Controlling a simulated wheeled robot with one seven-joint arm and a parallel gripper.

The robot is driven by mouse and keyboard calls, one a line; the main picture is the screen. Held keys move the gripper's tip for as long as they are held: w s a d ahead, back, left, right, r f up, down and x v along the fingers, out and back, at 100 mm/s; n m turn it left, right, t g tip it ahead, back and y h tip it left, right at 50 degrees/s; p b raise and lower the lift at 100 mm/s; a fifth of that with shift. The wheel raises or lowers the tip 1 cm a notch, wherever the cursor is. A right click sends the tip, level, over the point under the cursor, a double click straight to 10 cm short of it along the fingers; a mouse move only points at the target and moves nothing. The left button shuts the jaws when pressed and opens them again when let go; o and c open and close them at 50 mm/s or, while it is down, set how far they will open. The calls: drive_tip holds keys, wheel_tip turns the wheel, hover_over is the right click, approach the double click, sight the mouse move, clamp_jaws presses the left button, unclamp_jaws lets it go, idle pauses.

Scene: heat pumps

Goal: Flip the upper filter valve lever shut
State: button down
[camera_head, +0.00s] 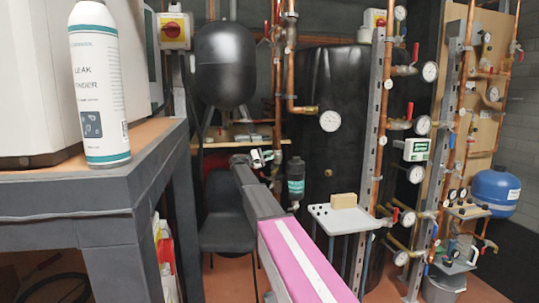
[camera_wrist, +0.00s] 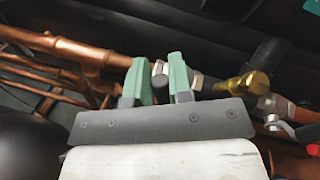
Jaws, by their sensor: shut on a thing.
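My gripper (camera_wrist: 163,78) has two green fingers, seen from behind in the wrist view. It is shut on the upper filter valve lever, which is mostly hidden between the fingers. Silver fittings (camera_wrist: 195,80) of the valve show beside the fingers, in line with a copper pipe. In the head view my gripper (camera_head: 262,157) is at the far end of my arm, next to the pipework. The filter (camera_head: 295,180), a dark canister with a teal label, hangs just right of it. The lever's exact angle cannot be made out.
A brass fitting (camera_wrist: 248,84) and a red lever (camera_wrist: 308,132) lie right of the fingers. Copper pipes (camera_wrist: 60,45) run close on the left. A bench with a spray bottle (camera_head: 98,85) stands at the left. A small shelf (camera_head: 345,217) holds a tan block.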

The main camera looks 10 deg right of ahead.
drive_tip(key=shift+s+f+m+g, duration=0.1)
drive_tip(key=shift+f+m+g, duration=0.25)
drive_tip(key=shift+m, duration=0.5)
drive_tip(key=shift+s+f+m+g, duration=0.15)
drive_tip(key=shift+f+m, duration=0.45)
drive_tip(key=shift+m, duration=0.3)
drive_tip(key=shift+s+f+m+g, duration=0.1)
drive_tip(key=shift+f+m+g, duration=0.1)
drive_tip(key=shift+f+m, duration=0.45)
drive_tip(key=shift+r+m, duration=0.15)
drive_tip(key=shift+m, duration=0.15)
drive_tip(key=c, duration=1.1)
unclamp_jaws()
drive_tip(key=shift+o, duration=0.2)
drive_tip(key=shift+a, duration=0.1)
drive_tip(key=a+f, duration=0.2)
drive_tip(key=a, duration=0.8)
drive_tip(key=shift+a, duration=0.25)
drive_tip(key=shift+f, duration=0.1)
